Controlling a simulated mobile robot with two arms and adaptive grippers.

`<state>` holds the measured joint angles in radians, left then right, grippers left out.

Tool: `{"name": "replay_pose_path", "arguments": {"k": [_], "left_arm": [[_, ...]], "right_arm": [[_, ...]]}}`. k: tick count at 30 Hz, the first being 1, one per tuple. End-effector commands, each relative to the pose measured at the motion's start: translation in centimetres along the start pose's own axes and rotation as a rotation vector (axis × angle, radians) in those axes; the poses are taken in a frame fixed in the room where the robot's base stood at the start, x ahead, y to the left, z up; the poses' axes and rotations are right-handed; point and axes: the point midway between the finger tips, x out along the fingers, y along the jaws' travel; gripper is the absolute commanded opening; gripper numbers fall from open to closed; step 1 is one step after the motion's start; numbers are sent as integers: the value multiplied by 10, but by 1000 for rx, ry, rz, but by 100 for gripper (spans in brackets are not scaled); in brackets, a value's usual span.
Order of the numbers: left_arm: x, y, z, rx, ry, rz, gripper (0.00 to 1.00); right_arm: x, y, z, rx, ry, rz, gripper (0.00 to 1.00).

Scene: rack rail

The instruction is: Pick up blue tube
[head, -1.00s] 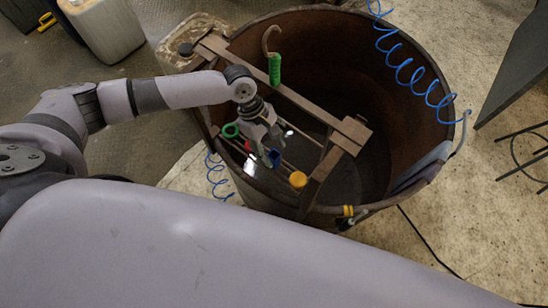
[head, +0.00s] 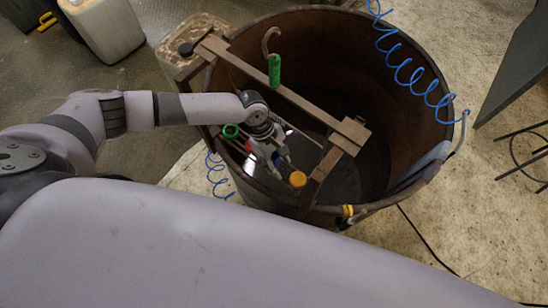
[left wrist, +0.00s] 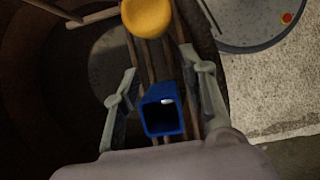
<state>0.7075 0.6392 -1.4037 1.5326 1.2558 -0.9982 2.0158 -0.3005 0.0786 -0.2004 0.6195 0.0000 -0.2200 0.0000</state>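The blue tube (left wrist: 162,112) is a square-mouthed tube on the rack rails. In the left wrist view its open mouth faces the camera. My left gripper (left wrist: 165,92) is open, with one finger on each side of the tube and a visible gap on both sides. In the head view, my left gripper (head: 272,162) is low at the rack over the barrel's near side, and the tube is mostly hidden behind it. My right gripper is not in view.
A yellow round-topped piece (head: 297,179) sits just beyond the tube, and a green ring (head: 231,131) is on the rack's left. The rack's wooden beam (head: 300,98) crosses the rusty barrel (head: 405,105). A green-handled hook (head: 274,70) hangs there.

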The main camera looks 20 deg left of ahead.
Motion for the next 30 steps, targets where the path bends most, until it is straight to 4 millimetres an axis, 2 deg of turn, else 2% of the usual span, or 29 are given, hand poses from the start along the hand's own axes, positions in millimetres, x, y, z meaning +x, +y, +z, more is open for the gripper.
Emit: {"name": "replay_pose_path", "arguments": {"k": [2, 16, 26, 30], "left_arm": [[0, 0, 0, 0, 0, 0, 31], [0, 0, 0, 0, 0, 0, 0], [-1, 0, 0, 0, 0, 0, 0], [-8, 0, 3, 0, -1, 1, 0]], "right_arm": [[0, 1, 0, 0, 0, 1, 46], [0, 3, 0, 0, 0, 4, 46], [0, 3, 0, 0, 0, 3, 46], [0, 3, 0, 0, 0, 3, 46]]}}
